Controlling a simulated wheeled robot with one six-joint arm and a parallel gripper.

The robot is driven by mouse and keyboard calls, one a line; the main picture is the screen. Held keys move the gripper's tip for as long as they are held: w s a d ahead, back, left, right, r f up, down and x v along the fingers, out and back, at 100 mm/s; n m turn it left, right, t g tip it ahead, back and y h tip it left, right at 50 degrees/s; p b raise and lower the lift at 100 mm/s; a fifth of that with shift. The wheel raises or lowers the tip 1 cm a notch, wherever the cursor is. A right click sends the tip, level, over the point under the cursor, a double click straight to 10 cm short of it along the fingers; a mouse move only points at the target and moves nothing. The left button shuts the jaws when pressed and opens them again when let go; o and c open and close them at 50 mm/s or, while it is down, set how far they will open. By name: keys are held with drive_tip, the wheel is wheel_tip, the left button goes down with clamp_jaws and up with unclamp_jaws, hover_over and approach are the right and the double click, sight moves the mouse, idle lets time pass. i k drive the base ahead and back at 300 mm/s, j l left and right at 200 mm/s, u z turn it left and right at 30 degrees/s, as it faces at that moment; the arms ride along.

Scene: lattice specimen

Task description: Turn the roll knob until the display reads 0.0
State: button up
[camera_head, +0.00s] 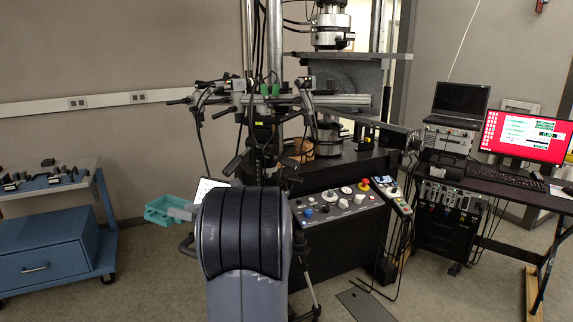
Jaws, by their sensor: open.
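A sloped control panel (322,217) on the front of the black test bench carries several small knobs and buttons. Among them are white knobs (343,203), a blue one (307,212) and a red one (365,181). I cannot tell which is the roll knob; no label is legible. A small dark readout (376,131) shows at the right of the test frame, its digits too small to read surely. My gripper (154,211), with teal fingers, is open and appears empty, left of the panel and well apart from it. My arm hides the panel's left side.
A blue cart (45,262) with small parts stands at the left. The test frame with clamps and cables (265,100) rises behind my arm. A desk with a red-screen monitor (524,136) is at the right. A handset (391,194) and hanging cables sit beside the panel.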

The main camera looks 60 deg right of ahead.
sight(291, 164)
drive_tip(key=k+l+z, duration=0.1)
drive_tip(key=k+l, duration=0.15)
drive_tip(key=l, duration=0.25)
drive_tip(key=i+l+z, duration=0.2)
drive_tip(key=z, duration=0.15)
drive_tip(key=i+l+z, duration=0.35)
drive_tip(key=k+l, duration=0.05)
drive_tip(key=k, duration=0.05)
